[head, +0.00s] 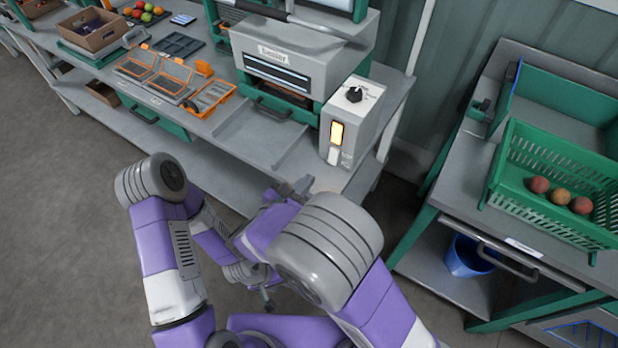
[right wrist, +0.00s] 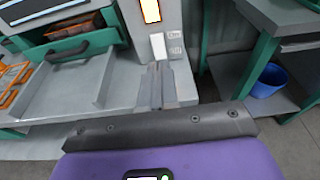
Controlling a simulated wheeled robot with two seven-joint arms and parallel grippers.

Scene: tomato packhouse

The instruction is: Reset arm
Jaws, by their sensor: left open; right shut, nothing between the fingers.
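My purple and grey arms are folded in front of me in the head view. My right gripper (head: 291,188) points toward the front edge of the grey bench, near the machine with the lit panel. In the right wrist view its fingers (right wrist: 158,84) are together with nothing between them. My left gripper (head: 268,302) is lower, close to my body and partly hidden by my arms. It is small in view, open, with nothing seen in it.
The sealer machine (head: 288,62) and a control box (head: 350,122) with a lit panel stand on the bench (head: 225,128). Orange-framed trays (head: 166,80) lie left. A green crate (head: 545,165) with peach-coloured fruit is on the right bench; a blue bucket (head: 468,258) is below. Left floor is clear.

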